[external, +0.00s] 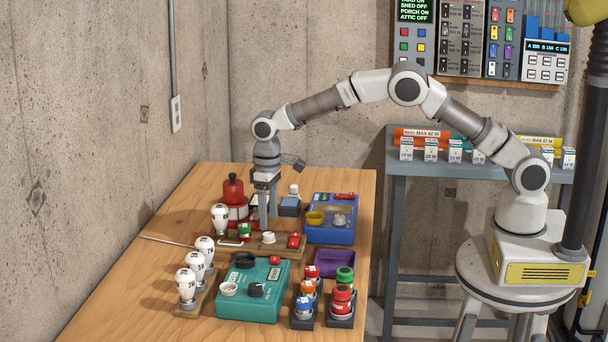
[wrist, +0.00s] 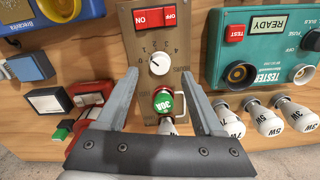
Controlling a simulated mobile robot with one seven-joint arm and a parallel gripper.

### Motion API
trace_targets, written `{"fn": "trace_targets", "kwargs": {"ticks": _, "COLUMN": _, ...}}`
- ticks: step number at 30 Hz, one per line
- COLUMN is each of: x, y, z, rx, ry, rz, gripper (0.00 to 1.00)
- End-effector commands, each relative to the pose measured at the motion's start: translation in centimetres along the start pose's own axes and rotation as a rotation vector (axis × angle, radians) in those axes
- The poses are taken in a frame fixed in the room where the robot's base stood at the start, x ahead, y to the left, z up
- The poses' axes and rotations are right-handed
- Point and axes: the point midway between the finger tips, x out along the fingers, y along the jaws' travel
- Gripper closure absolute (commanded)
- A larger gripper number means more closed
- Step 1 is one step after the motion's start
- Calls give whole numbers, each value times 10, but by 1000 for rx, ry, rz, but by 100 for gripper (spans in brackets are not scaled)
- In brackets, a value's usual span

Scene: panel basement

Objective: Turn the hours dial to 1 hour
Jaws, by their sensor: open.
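The hours dial is a small round white knob (wrist: 159,64) on a brown wooden timer panel (wrist: 118,18), with printed numbers around it. In the external view the white dial (external: 268,239) stands just below my fingertips. My gripper (wrist: 162,76) is open and empty, pointing down, with one finger on each side of the dial's line in the wrist view. The fingers look apart from the dial. I cannot read the dial's setting surely. A green 30A fuse (wrist: 163,102) sits on the same panel, between my fingers.
Red ON and OFF buttons (wrist: 155,17) are on the panel beyond the dial. A teal tester (wrist: 265,45) and several white bulbs (wrist: 265,119) stand to its right in the wrist view. A blue device (wrist: 60,10) and red-and-white parts (wrist: 88,92) are left.

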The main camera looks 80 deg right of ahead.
Motion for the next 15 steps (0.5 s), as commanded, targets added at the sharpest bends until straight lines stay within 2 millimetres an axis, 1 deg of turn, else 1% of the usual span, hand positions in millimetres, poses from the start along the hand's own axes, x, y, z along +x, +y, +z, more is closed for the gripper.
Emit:
{"fn": "trace_targets", "kwargs": {"ticks": 1, "x": -15, "y": 0, "z": -1, "rx": 0, "ry": 6, "rz": -1, "gripper": 31}}
{"fn": "trace_targets", "kwargs": {"ticks": 6, "x": -58, "y": 0, "z": -1, "rx": 0, "ry": 6, "rz": -1, "gripper": 31}}
{"fn": "trace_targets", "kwargs": {"ticks": 12, "x": -101, "y": 0, "z": -1, "rx": -1, "ry": 5, "rz": 0, "gripper": 31}}
{"fn": "trace_targets", "kwargs": {"ticks": 15, "x": -115, "y": 0, "z": 0, "rx": -1, "ry": 3, "rz": 0, "gripper": 31}}
